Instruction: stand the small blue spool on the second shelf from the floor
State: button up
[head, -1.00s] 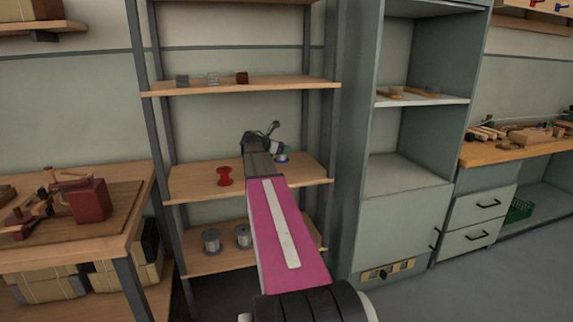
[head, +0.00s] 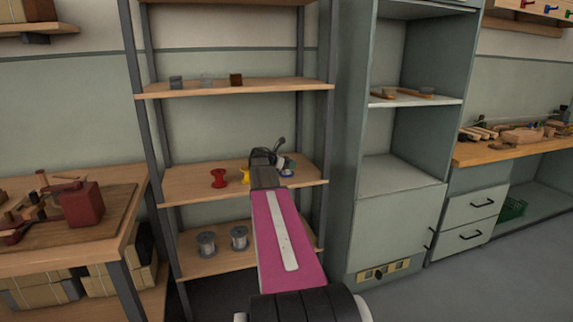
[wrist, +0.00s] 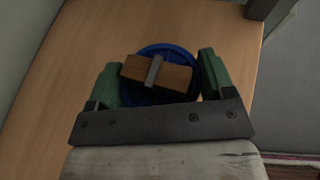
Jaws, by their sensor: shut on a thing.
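The small blue spool (wrist: 178,52) is between the green fingers of my gripper (wrist: 160,80) in the wrist view. My gripper is shut on it. A wooden block with a grey band (wrist: 175,76) shows across the spool and hides part of it. The spool is over the right part of a wooden shelf board (wrist: 55,100). In the head view my gripper (head: 284,164) is at the right end of this shelf (head: 190,186), the second board up. I cannot tell whether the spool touches the board.
A red spool (head: 218,178) and a partly hidden yellow spool (head: 245,176) stand left of my gripper on the same shelf. Two grey spools (head: 207,243) (head: 239,238) stand on the board below. Small items lie on the upper shelf (head: 285,86). A rack post (head: 325,125) is close on the right.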

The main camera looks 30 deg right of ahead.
jog(key=shift+f, duration=0.1)
jog(key=o, duration=0.9)
jog(key=shift+o, duration=0.2)
jog(key=v, duration=1.2)
